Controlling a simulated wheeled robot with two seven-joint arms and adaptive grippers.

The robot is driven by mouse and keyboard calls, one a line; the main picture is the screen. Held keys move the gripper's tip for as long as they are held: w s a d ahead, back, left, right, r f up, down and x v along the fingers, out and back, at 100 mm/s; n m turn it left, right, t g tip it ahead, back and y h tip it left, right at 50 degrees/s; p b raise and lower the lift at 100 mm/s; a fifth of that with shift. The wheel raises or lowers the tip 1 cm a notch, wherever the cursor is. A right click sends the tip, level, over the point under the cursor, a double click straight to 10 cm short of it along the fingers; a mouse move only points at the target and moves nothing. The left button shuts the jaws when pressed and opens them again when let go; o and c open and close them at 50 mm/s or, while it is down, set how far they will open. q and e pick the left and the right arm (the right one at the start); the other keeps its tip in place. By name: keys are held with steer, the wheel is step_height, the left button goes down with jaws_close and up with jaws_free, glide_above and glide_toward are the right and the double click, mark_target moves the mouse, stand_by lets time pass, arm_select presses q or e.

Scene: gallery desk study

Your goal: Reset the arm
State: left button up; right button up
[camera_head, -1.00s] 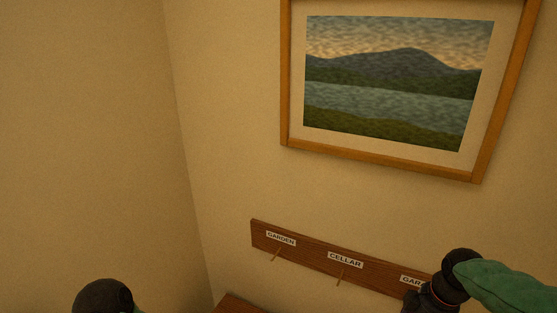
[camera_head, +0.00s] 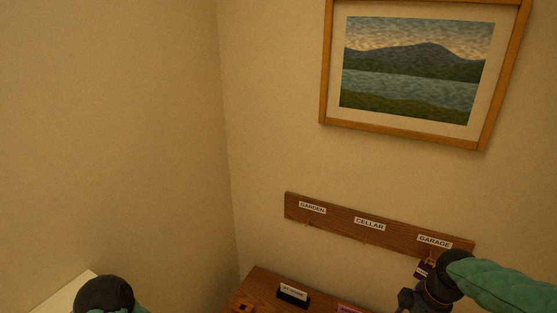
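My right arm (camera_head: 505,284), in green padding with a dark wrist, comes in from the right, in front of the right end of the key board. The dark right gripper (camera_head: 410,299) is small and partly cut by the bottom edge; I cannot tell whether its fingers are open or shut. Of my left arm only a rounded dark part (camera_head: 104,294) shows at the bottom left; its gripper is out of view. A small dark tag with a brassy piece (camera_head: 425,268) hangs below the GARAGE label, close to my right wrist. I cannot tell whether they touch.
The wooden key board (camera_head: 340,220) on the wall has GARDEN, CELLAR and GARAGE labels; the first two pegs look empty. Below it, a wooden desk (camera_head: 262,286) bears a small dark sign block (camera_head: 293,295). A framed landscape (camera_head: 415,70) hangs above. A pale surface (camera_head: 62,293) lies bottom left.

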steer(key=w+a+f+m+y+b, duration=0.15)
steer(key=a+f+b, duration=0.3)
steer(key=f, duration=0.85)
steer(key=w+a+f+m+b, duration=0.1)
steer(key=a+f+m+b, duration=0.35)
steer(key=f, duration=0.85)
steer(key=s+a+f+m+b, duration=0.1)
steer(key=s+a+f, duration=0.3)
steer(key=f, duration=0.4)
steer(key=s+a+f+m+y+b, duration=0.1)
steer(key=s+a+f+b, duration=0.3)
steer(key=f, duration=0.5)
steer(key=s+a+f+m+b, duration=0.3)
steer(key=a+f, duration=0.3)
steer(key=f, duration=0.3)
steer(key=shift+s+g, duration=0.4)
steer(key=shift+s, duration=0.35)
